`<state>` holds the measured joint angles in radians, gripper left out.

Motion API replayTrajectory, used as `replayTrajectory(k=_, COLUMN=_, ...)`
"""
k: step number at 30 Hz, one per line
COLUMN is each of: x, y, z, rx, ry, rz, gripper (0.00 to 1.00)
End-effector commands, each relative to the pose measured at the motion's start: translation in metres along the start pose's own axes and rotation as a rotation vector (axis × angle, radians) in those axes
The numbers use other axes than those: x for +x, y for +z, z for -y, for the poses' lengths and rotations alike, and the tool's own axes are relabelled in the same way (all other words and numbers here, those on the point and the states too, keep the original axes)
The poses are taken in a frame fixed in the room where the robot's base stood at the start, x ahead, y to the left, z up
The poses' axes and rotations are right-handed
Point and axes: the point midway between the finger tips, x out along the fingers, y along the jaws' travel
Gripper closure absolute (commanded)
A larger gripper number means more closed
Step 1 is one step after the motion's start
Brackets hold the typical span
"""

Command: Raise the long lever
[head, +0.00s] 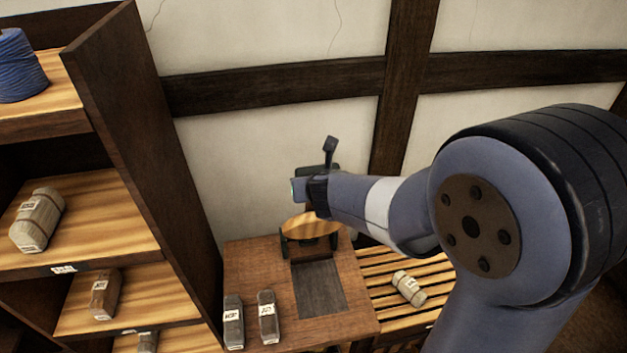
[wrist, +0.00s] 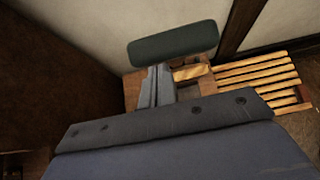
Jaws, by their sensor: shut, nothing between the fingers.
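My gripper (wrist: 157,86) is shut and empty in the wrist view, its grey fingers side by side. A dark green rounded bar (wrist: 173,45), which looks like the grip of the long lever, lies across the view just beyond the fingertips. I cannot tell whether they touch. In the head view my gripper (head: 302,189) is above the bench, and a dark green part (head: 316,171) shows behind it. The lever's arm and lower end are hidden. Below stands a mount with a pale wooden piece (head: 311,226) between dark brackets.
A slatted rack (head: 375,268) with a pale labelled block (head: 408,288) is at right. A tall shelf (head: 130,120) stands close at left; the wall (head: 270,150) is behind.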

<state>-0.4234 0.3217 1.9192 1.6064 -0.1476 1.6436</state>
Motion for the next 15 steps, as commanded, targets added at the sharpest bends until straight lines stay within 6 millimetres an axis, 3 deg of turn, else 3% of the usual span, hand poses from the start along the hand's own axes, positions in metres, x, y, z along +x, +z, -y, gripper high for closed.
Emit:
replayTrajectory(k=1, x=0.0006, y=0.0348, z=0.0013, rx=0.005, ry=-0.007, rz=0.065, gripper=1.00)
replayTrajectory(k=15, x=-0.0078, y=0.0329, z=0.0020, rx=0.005, ry=-0.009, rz=0.064, gripper=1.00)
